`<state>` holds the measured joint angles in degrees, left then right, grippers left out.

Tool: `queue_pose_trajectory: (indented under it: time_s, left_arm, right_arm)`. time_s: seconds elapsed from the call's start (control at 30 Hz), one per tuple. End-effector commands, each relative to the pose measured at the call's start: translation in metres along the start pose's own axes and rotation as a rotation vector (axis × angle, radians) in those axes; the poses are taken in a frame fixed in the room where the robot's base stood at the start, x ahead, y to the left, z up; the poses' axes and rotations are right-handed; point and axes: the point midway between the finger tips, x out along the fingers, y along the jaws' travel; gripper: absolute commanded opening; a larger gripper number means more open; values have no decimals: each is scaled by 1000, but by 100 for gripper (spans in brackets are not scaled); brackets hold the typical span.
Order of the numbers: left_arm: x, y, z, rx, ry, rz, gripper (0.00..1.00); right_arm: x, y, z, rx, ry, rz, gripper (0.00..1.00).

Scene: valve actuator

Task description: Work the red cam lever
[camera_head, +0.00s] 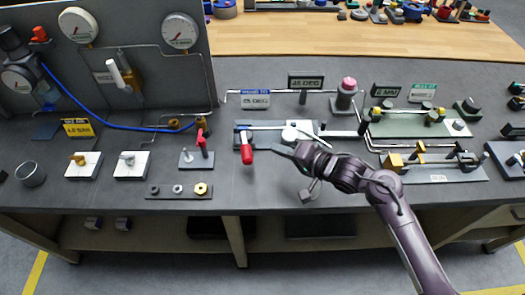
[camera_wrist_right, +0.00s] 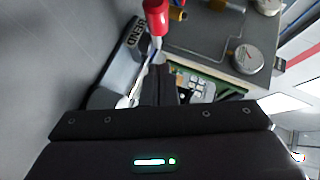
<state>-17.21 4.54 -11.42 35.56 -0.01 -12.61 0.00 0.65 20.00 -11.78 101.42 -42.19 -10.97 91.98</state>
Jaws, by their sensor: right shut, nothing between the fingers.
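A red lever handle (camera_head: 246,143) hangs over the front edge of a light grey plate (camera_head: 262,136) at the middle of the bench. The red handle also shows at the top of the right wrist view (camera_wrist_right: 157,15). My right gripper (camera_head: 274,149) is just right of the handle in the head view, shut and empty, its dark fingers apart from the red grip there. In the wrist view the fingers (camera_wrist_right: 160,72) point towards the handle; any contact is hard to judge. My left gripper is not in view.
A smaller red toggle lever (camera_head: 202,144) stands to the left, behind a strip of nuts (camera_head: 180,191). A white round knob (camera_head: 289,134) and a pink-topped post (camera_head: 347,92) are close by. The green-plate fixture (camera_head: 415,126) lies right. Bench front is mostly clear.

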Motion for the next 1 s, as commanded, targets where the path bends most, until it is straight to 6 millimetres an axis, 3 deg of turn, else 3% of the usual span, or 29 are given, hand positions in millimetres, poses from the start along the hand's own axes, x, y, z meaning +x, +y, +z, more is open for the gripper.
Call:
queue_pose_trajectory:
  time_s: [0.1,0.3,0.77,1.0]
  left_arm:
    - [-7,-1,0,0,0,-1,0]
    - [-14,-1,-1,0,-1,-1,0]
    - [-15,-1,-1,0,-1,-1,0]
    - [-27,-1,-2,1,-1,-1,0]
  right_arm:
    - [22,-2,4,3,-2,1,0]
    - [39,-1,22,0,0,1,0]
    - [45,0,28,-1,1,1,0]
    - [55,-6,43,1,0,1,0]
